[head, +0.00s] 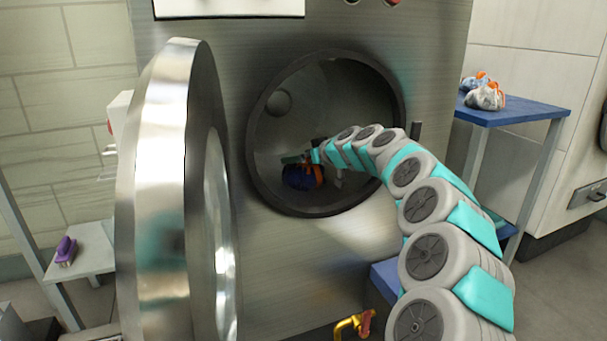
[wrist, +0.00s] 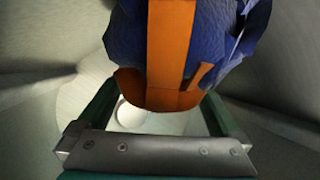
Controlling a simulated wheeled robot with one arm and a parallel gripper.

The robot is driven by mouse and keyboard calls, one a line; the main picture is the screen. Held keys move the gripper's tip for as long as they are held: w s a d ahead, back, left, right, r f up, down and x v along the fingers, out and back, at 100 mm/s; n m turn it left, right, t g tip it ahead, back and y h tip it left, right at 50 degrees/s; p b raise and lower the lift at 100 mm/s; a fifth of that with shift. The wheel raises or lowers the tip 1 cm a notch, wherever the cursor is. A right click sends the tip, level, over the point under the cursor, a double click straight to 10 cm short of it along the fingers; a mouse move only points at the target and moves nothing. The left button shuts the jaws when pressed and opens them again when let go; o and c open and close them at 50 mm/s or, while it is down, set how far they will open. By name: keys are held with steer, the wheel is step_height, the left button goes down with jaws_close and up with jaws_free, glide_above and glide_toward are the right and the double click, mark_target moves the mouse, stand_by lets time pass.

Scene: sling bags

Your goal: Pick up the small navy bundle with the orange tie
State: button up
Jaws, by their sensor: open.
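The small navy bundle (head: 298,178) with its orange tie lies low inside the round drum of the metal machine. In the wrist view the navy cloth (wrist: 219,35) and a broad orange strap (wrist: 170,45) fill the top middle. My gripper (head: 298,159) is inside the drum, right at the bundle's upper side. In the wrist view my gripper (wrist: 160,88) is open, with a green finger on each side of the bundle's near end. The bundle hides part of the fingers, and I cannot tell whether they touch it.
The thick round door (head: 165,200) stands open at the left. A blue table (head: 515,112) at the right holds grey and blue bundles with orange ties (head: 487,97). A purple object (head: 66,250) sits on a shelf at the left.

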steer(key=shift+w, duration=0.1)
steer(key=shift+f, duration=0.1)
jaws_close()
stand_by(0.7)
